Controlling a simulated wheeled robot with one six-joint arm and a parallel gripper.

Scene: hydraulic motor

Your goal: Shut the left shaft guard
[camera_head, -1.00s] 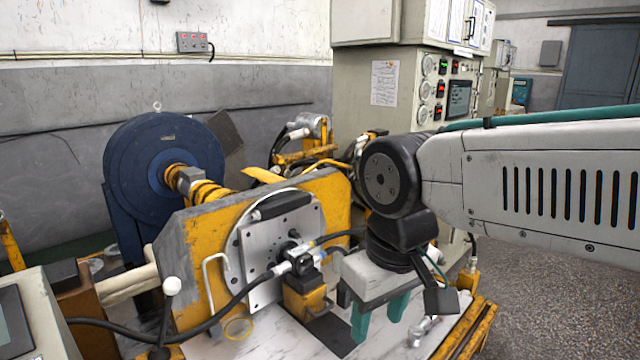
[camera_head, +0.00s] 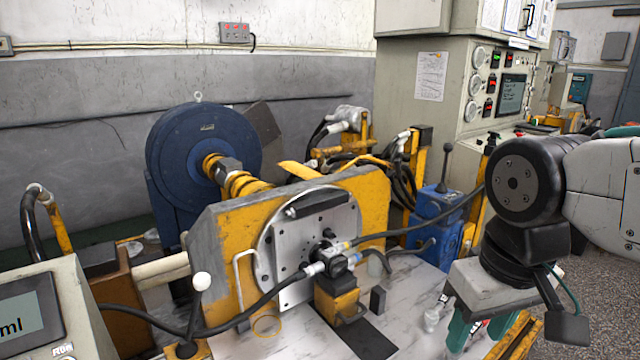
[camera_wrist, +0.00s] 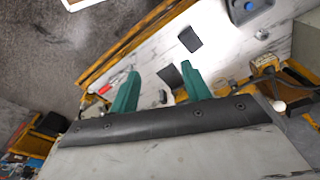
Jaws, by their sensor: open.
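A yellow shaft coupling (camera_head: 240,184) runs between the blue round housing (camera_head: 190,150) and the yellow mounting plate (camera_head: 222,250). A dark grey panel (camera_head: 263,126) stands tilted up behind the shaft, beside the blue housing. It looks like a raised shaft guard, but I cannot tell surely. A yellow flap (camera_head: 302,171) also sticks up behind the plate, farther right. My gripper (camera_head: 478,333) is at the lower right, apart from both, pointing down with teal fingers. In the wrist view my gripper (camera_wrist: 160,78) is open and empty, above the bench; no guard is recognisable there.
The silver motor face (camera_head: 300,235) with black hoses (camera_head: 240,318) stands on the plate's near side. A white-knobbed lever (camera_head: 202,282) and a screen console (camera_head: 40,320) are at left. A blue valve unit (camera_head: 437,222) and control cabinet (camera_head: 455,100) stand behind my arm.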

